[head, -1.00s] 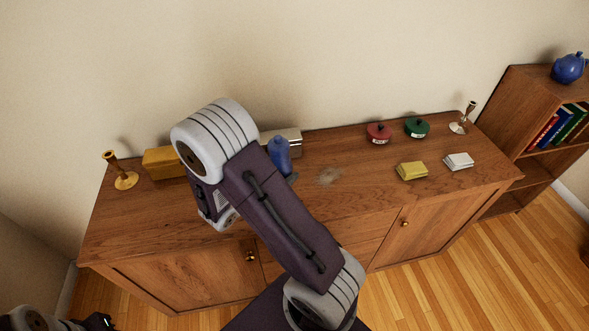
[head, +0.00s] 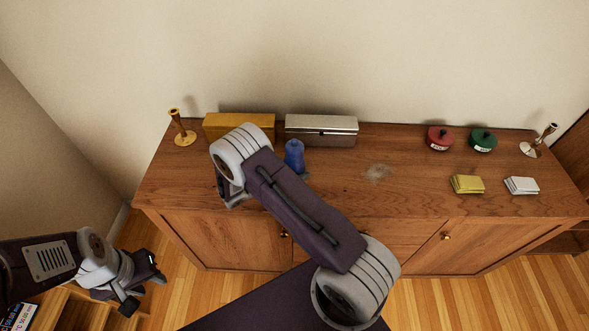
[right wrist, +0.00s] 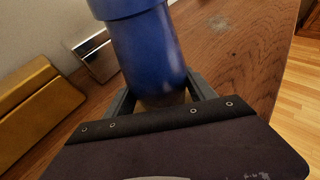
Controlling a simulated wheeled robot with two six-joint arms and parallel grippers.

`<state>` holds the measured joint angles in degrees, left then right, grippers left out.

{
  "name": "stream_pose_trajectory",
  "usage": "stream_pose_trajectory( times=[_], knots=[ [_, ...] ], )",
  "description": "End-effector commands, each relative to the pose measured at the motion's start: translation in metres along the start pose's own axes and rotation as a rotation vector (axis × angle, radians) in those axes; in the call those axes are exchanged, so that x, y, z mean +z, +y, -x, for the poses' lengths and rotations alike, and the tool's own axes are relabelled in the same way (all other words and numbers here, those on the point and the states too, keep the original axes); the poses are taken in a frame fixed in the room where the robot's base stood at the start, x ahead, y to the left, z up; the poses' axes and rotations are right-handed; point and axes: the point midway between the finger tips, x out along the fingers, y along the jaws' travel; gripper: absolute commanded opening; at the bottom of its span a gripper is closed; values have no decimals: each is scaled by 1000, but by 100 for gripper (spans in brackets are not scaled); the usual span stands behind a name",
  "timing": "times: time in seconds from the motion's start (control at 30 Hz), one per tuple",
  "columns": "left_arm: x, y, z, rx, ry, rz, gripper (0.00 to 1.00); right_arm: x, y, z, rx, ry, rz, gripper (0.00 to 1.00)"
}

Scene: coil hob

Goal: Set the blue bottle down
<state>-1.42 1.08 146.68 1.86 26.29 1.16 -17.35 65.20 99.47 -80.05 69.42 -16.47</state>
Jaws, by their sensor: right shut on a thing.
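The blue bottle (head: 294,157) is upright over the wooden cabinet top (head: 345,195), in front of the silver box. It fills the upper middle of the right wrist view (right wrist: 150,50). My right gripper (right wrist: 162,96) is shut on it, with a finger on each side of its lower part. In the head view my right arm covers most of that gripper and the bottle's base. I cannot tell whether the base touches the wood. My left gripper (head: 144,292) is open and empty, low at the left, away from the cabinet.
A yellow-brown box (head: 240,126) and silver box (head: 321,130) stand at the back. A brass candlestick (head: 183,130) is left. Red (head: 440,140) and green (head: 483,141) pots, yellow (head: 467,184) and white (head: 521,185) stacks and another candlestick (head: 537,142) are right.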

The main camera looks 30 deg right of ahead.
Motion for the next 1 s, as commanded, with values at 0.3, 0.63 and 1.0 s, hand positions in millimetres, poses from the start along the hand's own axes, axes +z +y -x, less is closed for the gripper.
stream_pose_trajectory(
  times=[0.3,0.63,1.0],
  knots=[
    [0,0,-2,0,0,0,36,-3,0,-1,1,-1,-2,2],
    [0,0,-3,0,0,0,36,-4,0,-2,1,0,-2,86],
    [1,0,-5,0,0,0,36,-3,2,39,8,0,-2,86]
  ],
)
